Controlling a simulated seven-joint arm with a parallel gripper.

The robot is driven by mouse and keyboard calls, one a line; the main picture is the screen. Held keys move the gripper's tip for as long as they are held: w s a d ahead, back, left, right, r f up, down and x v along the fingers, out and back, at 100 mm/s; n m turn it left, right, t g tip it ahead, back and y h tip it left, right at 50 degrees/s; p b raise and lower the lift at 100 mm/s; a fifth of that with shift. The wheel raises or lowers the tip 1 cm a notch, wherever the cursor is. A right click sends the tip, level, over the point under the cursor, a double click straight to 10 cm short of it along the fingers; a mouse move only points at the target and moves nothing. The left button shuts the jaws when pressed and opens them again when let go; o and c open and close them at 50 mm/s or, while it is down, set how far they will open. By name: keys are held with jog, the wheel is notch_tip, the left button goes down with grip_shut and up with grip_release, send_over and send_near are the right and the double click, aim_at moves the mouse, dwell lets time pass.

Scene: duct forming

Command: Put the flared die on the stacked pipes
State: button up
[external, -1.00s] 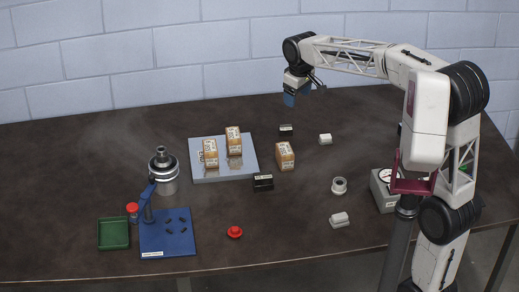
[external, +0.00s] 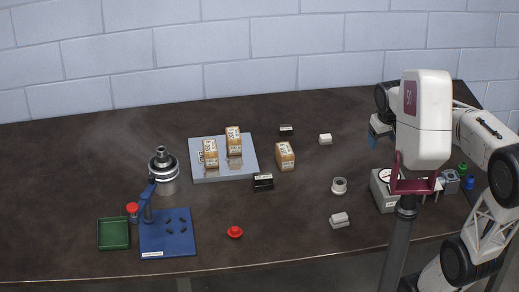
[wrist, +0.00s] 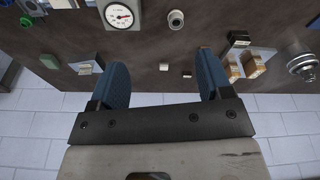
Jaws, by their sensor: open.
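A short pale round piece with a hole in its top, which looks like the flared die (external: 339,186), stands on the dark table right of centre. It also shows at the top of the wrist view (wrist: 176,19). The stacked metal pipes (external: 163,172) stand upright at the left of the table, with a wide ring and a narrow neck on top; they show at the right of the wrist view (wrist: 302,66). My gripper (wrist: 163,76) is open and empty, apart from both. In the external view its blue fingers (external: 374,141) are partly hidden behind my arm.
A gauge box (external: 381,194) stands right of the die. A grey plate (external: 245,171) carries tan blocks, with another tan block (external: 285,156) beside it. A blue base with a lever (external: 178,242), a green tray (external: 114,234) and a red knob (external: 235,232) are at the front left.

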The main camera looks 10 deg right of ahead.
jog(key=s+d+f+m, duration=0.1)
jog(key=s+d+f, duration=0.2)
jog(key=s, duration=0.3)
jog(key=s+d+f+m, duration=0.1)
jog(key=s+d+f, duration=0.2)
jog(key=s, duration=0.3)
jog(key=shift+f+m, duration=0.15)
jog(key=shift+m, duration=0.25)
